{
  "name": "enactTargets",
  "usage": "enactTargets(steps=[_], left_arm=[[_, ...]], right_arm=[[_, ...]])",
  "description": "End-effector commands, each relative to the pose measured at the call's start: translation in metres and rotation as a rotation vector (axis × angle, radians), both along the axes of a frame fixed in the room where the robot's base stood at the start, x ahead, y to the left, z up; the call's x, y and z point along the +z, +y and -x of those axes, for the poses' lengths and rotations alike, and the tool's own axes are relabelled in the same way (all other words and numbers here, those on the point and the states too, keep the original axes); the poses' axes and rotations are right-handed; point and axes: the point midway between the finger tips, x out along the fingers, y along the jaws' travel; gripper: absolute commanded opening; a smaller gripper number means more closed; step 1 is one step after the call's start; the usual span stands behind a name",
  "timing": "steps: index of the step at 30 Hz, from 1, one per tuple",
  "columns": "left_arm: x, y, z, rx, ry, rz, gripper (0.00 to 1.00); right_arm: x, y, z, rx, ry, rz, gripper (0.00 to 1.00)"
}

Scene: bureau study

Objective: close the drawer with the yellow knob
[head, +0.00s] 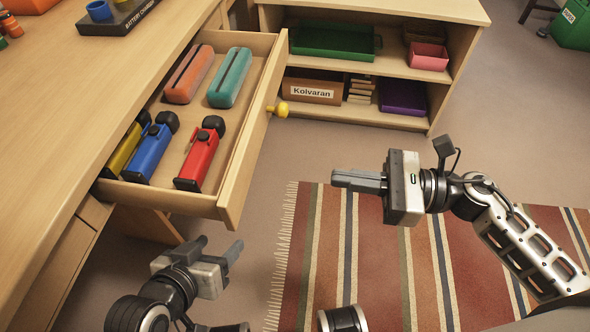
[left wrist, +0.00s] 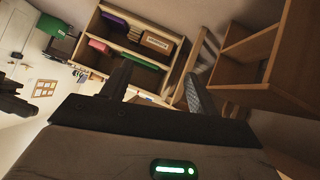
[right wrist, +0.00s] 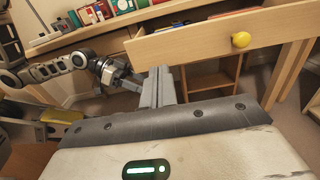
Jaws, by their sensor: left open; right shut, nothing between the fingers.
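The drawer (head: 255,140) with the yellow knob (head: 279,109) is pulled well out of the desk. My left gripper (head: 222,250) is open and empty, below the drawer's near corner in the picture. It also shows in the left wrist view (left wrist: 152,88).
The desk top (head: 60,120) runs along the left, with a battery charger tray (head: 105,14) on it. A low shelf unit (head: 400,10) with bins and a box stands behind the drawer. A striped rug (head: 380,260) covers the floor at right. Space right of the drawer front is clear.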

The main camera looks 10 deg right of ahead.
Motion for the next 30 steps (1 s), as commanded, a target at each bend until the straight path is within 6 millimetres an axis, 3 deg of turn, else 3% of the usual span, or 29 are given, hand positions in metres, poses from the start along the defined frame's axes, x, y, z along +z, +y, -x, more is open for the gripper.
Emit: enactTargets(steps=[5, 18, 24, 30], left_arm=[[0.0, 0.0, 0.001, 0.0, 0.004, -0.004, 0.6], [0.006, 0.003, 0.003, 0.008, 0.01, -0.01, 0.6], [0.009, 0.004, 0.003, 0.01, 0.004, -0.01, 0.6], [0.009, 0.004, 0.003, 0.012, 0.002, -0.01, 0.6]], right_arm=[[0.001, 0.02, -0.004, 0.017, -0.012, 0.003, 0.0], [0.002, 0.105, -0.032, 0.009, -0.008, -0.001, 0.0], [0.001, 0.126, -0.039, 0.008, -0.006, 0.002, 0.0], [0.0, 0.131, -0.041, 0.008, -0.006, 0.004, 0.0]])
